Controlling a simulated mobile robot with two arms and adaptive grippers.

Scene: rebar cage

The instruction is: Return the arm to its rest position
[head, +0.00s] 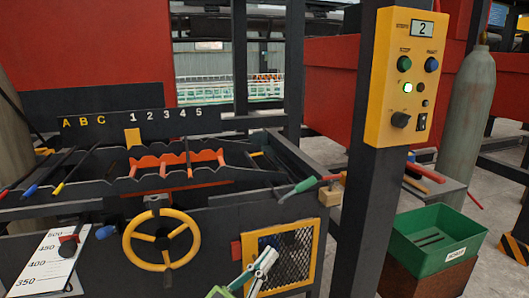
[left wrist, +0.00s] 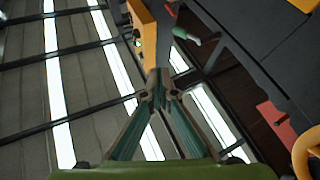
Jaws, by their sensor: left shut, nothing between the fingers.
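My left gripper (head: 267,256) is at the bottom middle of the head view, in front of the mesh panel of the dark machine. Its fingers point up and to the right. In the left wrist view the two fingers (left wrist: 158,80) meet at their tips, with nothing between them. Most of the left arm is below the edge of the head view. My right gripper shows in neither view.
The dark machine (head: 210,230) carries a yellow handwheel (head: 161,240) and a green-handled lever (head: 297,189) near the gripper. A yellow control box (head: 405,77) reading "2" hangs on a dark post (head: 355,225). A green bin (head: 430,242) stands at right.

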